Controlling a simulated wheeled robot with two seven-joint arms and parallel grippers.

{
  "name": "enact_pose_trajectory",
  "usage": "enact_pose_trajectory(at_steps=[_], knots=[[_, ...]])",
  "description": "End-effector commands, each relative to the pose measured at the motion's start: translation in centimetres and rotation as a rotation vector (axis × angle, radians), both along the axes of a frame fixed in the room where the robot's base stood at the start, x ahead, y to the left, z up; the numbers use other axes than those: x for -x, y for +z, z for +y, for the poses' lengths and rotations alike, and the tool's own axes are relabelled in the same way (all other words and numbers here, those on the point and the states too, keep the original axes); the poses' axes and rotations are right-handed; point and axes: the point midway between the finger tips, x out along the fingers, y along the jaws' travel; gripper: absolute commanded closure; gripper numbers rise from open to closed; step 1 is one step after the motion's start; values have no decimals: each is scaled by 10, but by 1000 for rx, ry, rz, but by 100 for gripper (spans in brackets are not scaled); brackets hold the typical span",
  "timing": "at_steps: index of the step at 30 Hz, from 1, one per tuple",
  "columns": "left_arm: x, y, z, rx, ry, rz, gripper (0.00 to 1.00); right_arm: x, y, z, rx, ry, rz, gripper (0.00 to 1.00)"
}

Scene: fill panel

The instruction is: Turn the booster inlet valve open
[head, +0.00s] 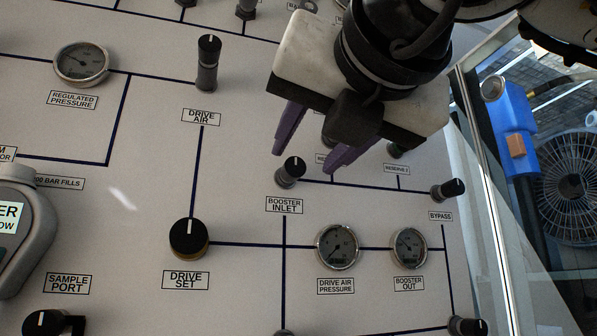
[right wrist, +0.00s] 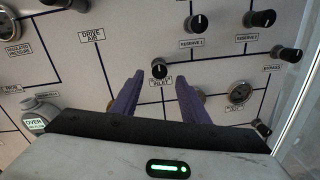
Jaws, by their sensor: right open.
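The booster inlet valve (head: 291,172) is a black knob with a white pointer line, on the white panel above its BOOSTER INLET label. Its line points roughly upward. In the right wrist view the knob (right wrist: 159,69) shows between and beyond the two purple fingertips. My right gripper (head: 308,160) is open and empty, with its fingers spread in front of the panel, above and around the knob's place in the head view. I cannot tell that either finger touches the knob. My left gripper is not in view.
Nearby are the drive air knob (head: 208,62), drive set knob (head: 189,238), bypass knob (head: 448,189) and drive air pressure gauge (head: 338,246). Reserve knobs sit partly behind my gripper. A grey device (head: 28,225) stands out at left. The panel's right edge meets a glass frame.

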Motion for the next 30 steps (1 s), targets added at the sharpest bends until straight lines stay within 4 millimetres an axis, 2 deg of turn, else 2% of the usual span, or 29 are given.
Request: enact_pose_trajectory(at_steps=[3,9,19,27,30], knots=[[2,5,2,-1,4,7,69,-20,3,5,-1,-1,1,59],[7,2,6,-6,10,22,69,-40,1,11,0,0,1,59],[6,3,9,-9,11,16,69,-44,0,12,-1,2,0,59],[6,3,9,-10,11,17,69,-43,0,12,-1,1,1,100],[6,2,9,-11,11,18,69,-43,-1,12,1,1,0,100]])
